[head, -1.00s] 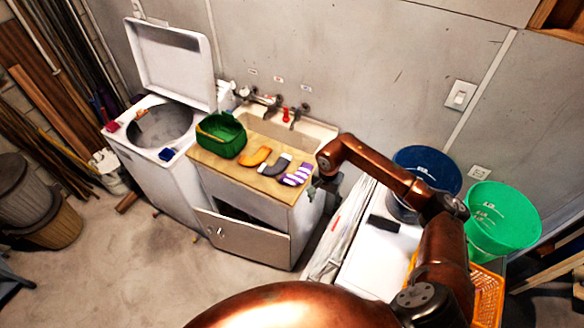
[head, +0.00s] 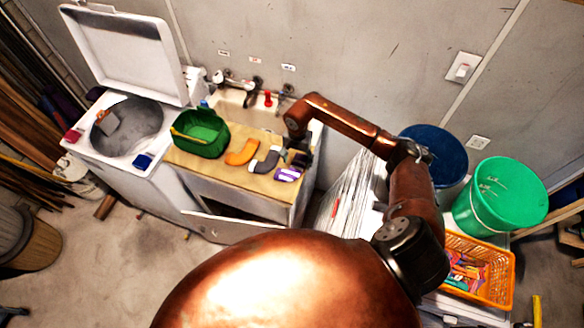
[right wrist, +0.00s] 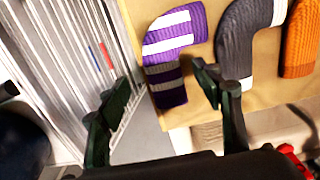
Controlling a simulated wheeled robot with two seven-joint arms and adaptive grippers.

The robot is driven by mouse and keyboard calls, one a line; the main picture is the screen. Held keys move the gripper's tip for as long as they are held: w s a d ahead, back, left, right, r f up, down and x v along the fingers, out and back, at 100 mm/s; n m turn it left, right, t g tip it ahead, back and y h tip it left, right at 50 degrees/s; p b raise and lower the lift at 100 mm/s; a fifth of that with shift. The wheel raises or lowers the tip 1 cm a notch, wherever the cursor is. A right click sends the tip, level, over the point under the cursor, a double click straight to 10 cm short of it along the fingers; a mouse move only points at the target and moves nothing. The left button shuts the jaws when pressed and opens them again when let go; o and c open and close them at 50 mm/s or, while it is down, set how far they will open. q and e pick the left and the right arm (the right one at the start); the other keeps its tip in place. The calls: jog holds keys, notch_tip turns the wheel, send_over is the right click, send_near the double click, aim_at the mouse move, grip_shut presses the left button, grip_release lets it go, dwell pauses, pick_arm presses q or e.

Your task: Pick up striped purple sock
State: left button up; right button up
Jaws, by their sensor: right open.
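The striped purple sock (head: 287,174) lies at the right end of the wooden counter, partly hidden in the head view by my right gripper (head: 298,158). In the right wrist view the sock (right wrist: 168,84) shows purple with white and greyish bands, its lower part lying between the spread fingertips. My right gripper (right wrist: 164,88) is open and empty, and the fingers appear above the sock; I cannot tell whether they touch it. My left gripper is not in view.
A grey sock (head: 264,160) and an orange sock (head: 242,152) lie left of the purple one. A green basket (head: 203,150) stands further left. The sink taps (head: 254,88) are behind. A white rack (head: 345,195) is right of the counter.

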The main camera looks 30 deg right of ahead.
aim_at(296, 168)
jog(key=f, duration=0.1)
jog(key=f+p, duration=0.1)
jog(key=f, duration=0.2)
jog(key=shift+w+p, duration=0.3)
jog(key=shift+s+f, duration=0.1)
jog(key=shift+f, duration=0.4)
jog(key=c, duration=1.2)
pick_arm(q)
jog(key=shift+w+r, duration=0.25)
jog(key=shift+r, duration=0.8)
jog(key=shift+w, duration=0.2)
